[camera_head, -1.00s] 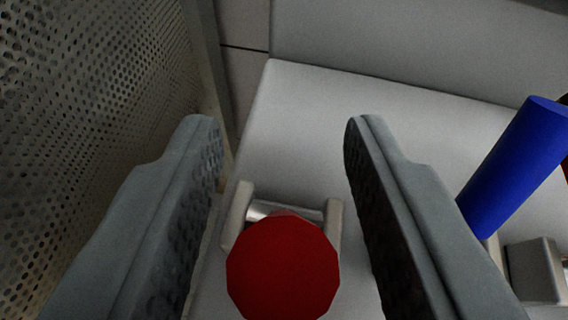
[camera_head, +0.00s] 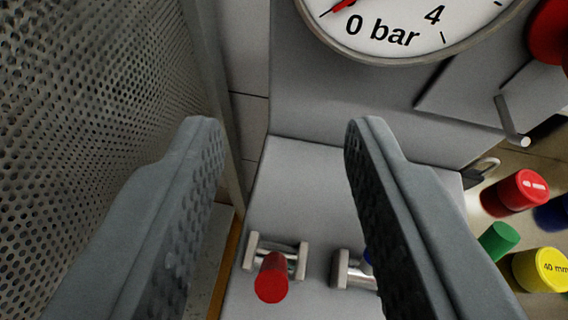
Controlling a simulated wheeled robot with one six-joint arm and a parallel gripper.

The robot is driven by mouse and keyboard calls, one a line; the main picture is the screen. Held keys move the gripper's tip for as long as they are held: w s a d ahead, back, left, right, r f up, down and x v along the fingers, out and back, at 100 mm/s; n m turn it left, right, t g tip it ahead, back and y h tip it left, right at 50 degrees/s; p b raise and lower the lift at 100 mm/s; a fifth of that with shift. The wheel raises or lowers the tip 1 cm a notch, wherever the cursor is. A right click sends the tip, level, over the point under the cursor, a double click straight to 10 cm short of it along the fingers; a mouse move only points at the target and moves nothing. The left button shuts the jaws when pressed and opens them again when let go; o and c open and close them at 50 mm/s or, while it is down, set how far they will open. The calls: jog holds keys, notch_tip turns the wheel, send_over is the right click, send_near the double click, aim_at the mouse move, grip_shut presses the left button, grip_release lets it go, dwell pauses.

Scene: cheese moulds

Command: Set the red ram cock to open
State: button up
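The red ram cock (camera_head: 271,278) is a short red cylindrical handle on a metal pivot between two grey brackets, on a grey ledge. It shows low in the view, between my fingers and beyond them, with its round end turned toward the camera. My gripper (camera_head: 282,135) is open and empty, its two grey fingers wide apart. Nothing touches the red handle.
A second bracket (camera_head: 342,268) with a partly hidden blue handle stands just right of the red cock. A perforated metal panel (camera_head: 90,90) fills the left. A gauge (camera_head: 395,25) reading near 0 bar is above. Red (camera_head: 515,192), green (camera_head: 499,240) and yellow (camera_head: 540,270) cylinders stand at right.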

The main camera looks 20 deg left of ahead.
aim_at(268, 283)
jog(key=shift+s+r, duration=0.1)
jog(key=shift+s, duration=0.05)
jog(key=c, duration=0.6)
jog(key=shift+s+a+r+g, duration=0.1)
jog(key=shift+s+r+g, duration=0.15)
jog(key=shift+s+g, duration=0.05)
grip_shut()
jog(key=s+r+g+h, duration=0.2)
jog(key=s, duration=0.2)
jog(key=shift+g, duration=0.4)
jog(key=w+f, duration=0.1)
jog(key=f, duration=0.1)
jog(key=w+f, duration=0.3)
jog(key=f, duration=0.1)
jog(key=shift+w+f, duration=0.2)
jog(key=shift+f, duration=0.15)
jog(key=shift+s+d+f, duration=0.25)
jog(key=shift+s+f, duration=0.25)
jog(key=shift+s, duration=0.15)
